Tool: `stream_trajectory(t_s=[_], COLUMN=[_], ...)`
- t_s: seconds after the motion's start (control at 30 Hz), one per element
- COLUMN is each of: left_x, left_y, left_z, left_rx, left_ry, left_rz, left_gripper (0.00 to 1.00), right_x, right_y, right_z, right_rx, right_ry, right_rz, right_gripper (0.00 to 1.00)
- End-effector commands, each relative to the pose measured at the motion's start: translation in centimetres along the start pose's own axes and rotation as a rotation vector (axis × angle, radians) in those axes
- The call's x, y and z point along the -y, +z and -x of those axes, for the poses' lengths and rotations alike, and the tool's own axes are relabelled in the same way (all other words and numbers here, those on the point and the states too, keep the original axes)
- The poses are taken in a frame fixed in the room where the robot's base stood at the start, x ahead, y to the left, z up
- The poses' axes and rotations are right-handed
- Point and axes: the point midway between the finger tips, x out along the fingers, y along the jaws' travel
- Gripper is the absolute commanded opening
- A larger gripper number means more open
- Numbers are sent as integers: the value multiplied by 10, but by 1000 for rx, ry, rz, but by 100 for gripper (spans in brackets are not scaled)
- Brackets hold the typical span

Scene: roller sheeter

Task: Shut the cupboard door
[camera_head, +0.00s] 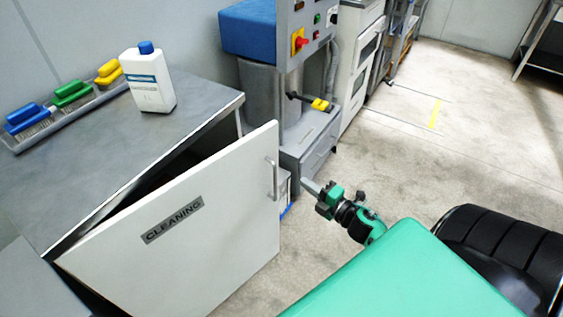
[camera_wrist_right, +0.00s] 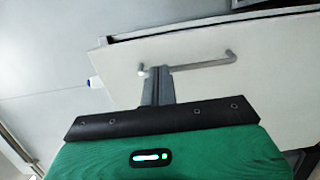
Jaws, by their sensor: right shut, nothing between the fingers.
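The white cupboard door (camera_head: 190,235), labelled CLEANING, stands ajar in the head view, with a dark gap between it and the grey cupboard (camera_head: 110,150). Its bar handle (camera_head: 273,178) is near the door's free edge. My right gripper (camera_head: 306,184) is shut and empty, just right of the handle in the head view. In the right wrist view the shut fingers (camera_wrist_right: 157,74) point at the door (camera_wrist_right: 225,70), close to one end of the handle (camera_wrist_right: 205,64); I cannot tell whether they touch. My left gripper is in neither view.
A white bottle with a blue cap (camera_head: 150,85) and a tray of brushes (camera_head: 65,108) stand on the cupboard top. A grey machine (camera_head: 300,110) with a blue cover stands behind the door.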

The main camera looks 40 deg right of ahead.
Motion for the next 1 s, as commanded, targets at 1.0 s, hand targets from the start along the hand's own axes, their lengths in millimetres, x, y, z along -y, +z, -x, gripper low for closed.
stream_trajectory(t_s=[1.0], left_x=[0], left_y=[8], left_z=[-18], left_rx=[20], left_ry=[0], left_rz=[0], left_gripper=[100], right_x=[0], right_y=[0], right_z=[-114], right_rx=[-2], right_ry=[0], right_rz=[0], right_gripper=[0])
